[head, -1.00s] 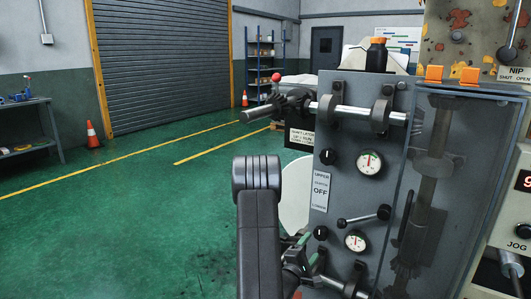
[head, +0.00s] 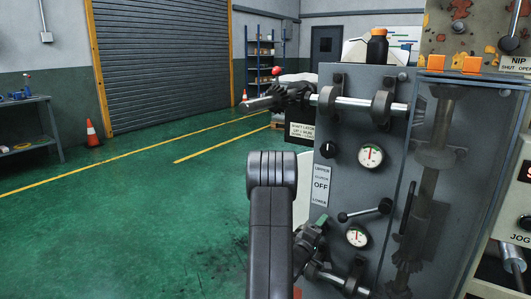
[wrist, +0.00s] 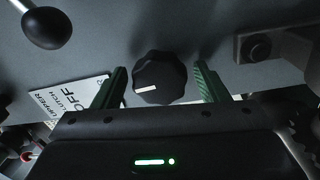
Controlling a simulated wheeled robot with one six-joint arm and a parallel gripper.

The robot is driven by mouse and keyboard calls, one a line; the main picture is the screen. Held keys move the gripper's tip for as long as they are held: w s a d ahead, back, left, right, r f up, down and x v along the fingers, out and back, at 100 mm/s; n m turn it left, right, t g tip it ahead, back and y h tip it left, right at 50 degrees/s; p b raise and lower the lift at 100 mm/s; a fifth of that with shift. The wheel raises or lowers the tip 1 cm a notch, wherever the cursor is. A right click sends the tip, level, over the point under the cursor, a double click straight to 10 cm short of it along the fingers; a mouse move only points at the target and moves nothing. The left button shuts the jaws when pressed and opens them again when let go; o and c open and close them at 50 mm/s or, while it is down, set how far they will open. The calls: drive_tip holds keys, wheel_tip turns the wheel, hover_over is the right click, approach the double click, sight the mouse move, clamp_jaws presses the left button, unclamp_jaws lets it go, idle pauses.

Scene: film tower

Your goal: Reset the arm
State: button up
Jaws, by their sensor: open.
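My gripper (wrist: 160,68) is open, with one green-lined finger on each side of a black fluted knob (wrist: 159,78). A small gap shows on either side, and the knob's white mark points left in the wrist view. In the head view my gripper (head: 318,226) is at the lower part of the grey machine panel (head: 345,120), left of the lower gauge (head: 357,236), and it hides that knob. My dark arm rises in front of the panel's left edge.
A black-ball lever (head: 385,206) sticks out just above the lower gauge; its ball (wrist: 47,27) is near my gripper in the wrist view. An upper knob (head: 328,150), upper gauge (head: 370,155) and roller bar (head: 360,104) are above. Green floor at left is open.

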drive_tip(key=m+b, duration=0.2)
drive_tip(key=m, duration=0.5)
drive_tip(key=shift+m+g, duration=0.4)
drive_tip(key=m+b, duration=0.3)
drive_tip(key=m, duration=0.2)
drive_tip(key=shift+m, duration=0.3)
drive_tip(key=shift+r, duration=0.1)
drive_tip(key=shift+s, duration=0.1)
